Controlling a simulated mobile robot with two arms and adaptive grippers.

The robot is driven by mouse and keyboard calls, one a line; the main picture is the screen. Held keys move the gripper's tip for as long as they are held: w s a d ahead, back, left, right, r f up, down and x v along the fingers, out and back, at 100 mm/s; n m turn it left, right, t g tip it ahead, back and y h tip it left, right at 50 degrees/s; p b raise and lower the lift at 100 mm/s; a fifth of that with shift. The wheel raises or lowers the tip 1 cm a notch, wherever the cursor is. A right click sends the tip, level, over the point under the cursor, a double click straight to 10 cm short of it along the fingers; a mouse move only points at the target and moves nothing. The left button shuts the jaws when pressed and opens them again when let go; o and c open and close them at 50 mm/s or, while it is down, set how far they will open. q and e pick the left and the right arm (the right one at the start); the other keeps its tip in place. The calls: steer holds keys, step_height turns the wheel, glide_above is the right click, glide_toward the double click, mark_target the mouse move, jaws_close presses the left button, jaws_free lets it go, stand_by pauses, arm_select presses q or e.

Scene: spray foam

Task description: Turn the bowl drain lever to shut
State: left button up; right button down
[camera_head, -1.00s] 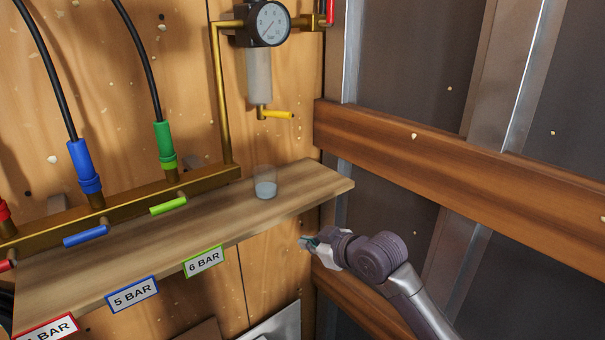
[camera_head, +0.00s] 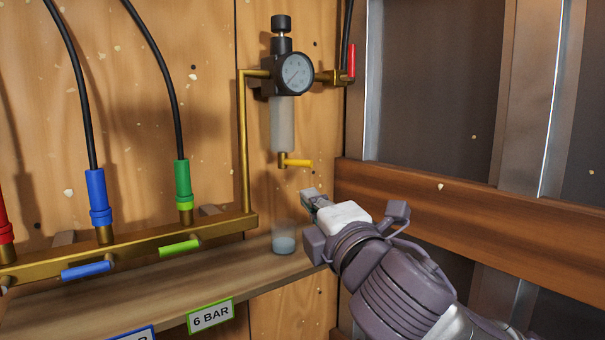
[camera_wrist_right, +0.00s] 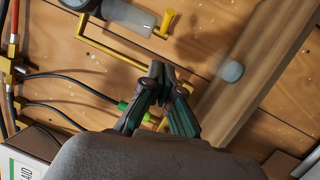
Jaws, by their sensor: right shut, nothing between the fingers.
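The yellow drain lever (camera_head: 299,163) sticks out sideways to the right from the brass drain at the bottom of the clear filter bowl (camera_head: 283,124). It also shows at the top of the right wrist view (camera_wrist_right: 167,21), beside the bowl (camera_wrist_right: 130,16). My right gripper (camera_head: 308,195) is below and slightly right of the lever, apart from it. In the right wrist view its fingertips (camera_wrist_right: 161,72) are together with nothing between them, and a gap separates them from the lever. My left gripper is not in view.
A glass with some liquid (camera_head: 284,238) stands on the wooden shelf (camera_head: 150,285) under the drain. A gauge (camera_head: 297,73) and a red lever (camera_head: 351,60) are above. A brass manifold (camera_head: 140,243) with blue and green levers is at left. A wooden beam (camera_head: 480,205) runs at right.

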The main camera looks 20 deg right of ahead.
steer(key=p, duration=0.1)
glide_toward(297, 164)
steer(key=w+a, duration=0.2)
steer(key=a, duration=0.1)
steer(key=w, duration=0.1)
steer(key=w+d, duration=0.1)
steer(key=w+p, duration=0.1)
steer(key=shift+w+d+r, duration=0.3)
steer(key=shift+d+r, duration=0.05)
steer(key=shift+d, duration=0.05)
steer(key=shift+w+d, duration=0.3)
steer(key=shift+d, duration=0.1)
steer(key=shift+w, duration=0.1)
steer(key=shift+d+r, duration=0.1)
